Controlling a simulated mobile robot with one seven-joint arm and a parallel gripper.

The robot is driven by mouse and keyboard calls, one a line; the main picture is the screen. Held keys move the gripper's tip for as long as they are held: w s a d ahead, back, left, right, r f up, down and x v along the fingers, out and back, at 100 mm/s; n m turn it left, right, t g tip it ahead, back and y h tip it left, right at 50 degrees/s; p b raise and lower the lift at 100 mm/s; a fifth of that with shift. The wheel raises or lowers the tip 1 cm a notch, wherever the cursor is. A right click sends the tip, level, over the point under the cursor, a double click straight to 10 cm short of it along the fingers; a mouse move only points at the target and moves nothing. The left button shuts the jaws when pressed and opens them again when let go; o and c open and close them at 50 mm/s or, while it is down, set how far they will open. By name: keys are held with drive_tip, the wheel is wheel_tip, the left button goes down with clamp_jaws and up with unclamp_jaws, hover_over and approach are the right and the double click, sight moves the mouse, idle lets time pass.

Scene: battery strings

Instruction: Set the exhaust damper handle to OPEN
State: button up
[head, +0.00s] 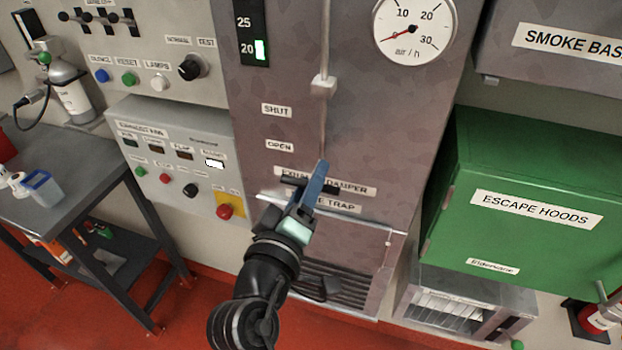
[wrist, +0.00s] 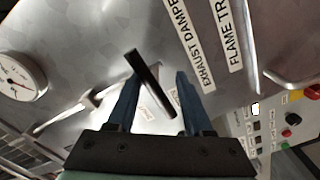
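The damper handle shows as a black bar (head: 296,184) on the grey metal cabinet, below the OPEN label (head: 279,146) and the SHUT label (head: 276,110). It partly covers the EXHAUST DAMPER label (head: 350,187). My gripper (head: 318,176) is at the handle, in front of the cabinet. In the wrist view the black bar (wrist: 150,82) runs slantwise across the gap between the two blue fingers of my gripper (wrist: 159,74). The fingers are apart, with room beside the bar. I cannot tell whether either finger touches it. The handle's mount is hidden.
A vertical rod with a pale block (head: 323,86) runs down the cabinet above the handle. A FLAME TRAP drawer front (head: 365,232) is below. An exhaust fan control box (head: 180,160) is left, and a green escape hood cabinet (head: 530,160) sticks out at right.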

drive_tip(key=shift+d+f, duration=0.15)
drive_tip(key=shift+d, duration=0.05)
idle(0.3)
drive_tip(key=shift+s, duration=0.1)
drive_tip(key=b+v, duration=0.3)
drive_tip(key=v, duration=0.9)
drive_tip(key=shift+s+a+b, duration=0.25)
drive_tip(key=shift+s+b, duration=0.05)
drive_tip(key=shift+s, duration=0.05)
drive_tip(key=shift+r, duration=0.35)
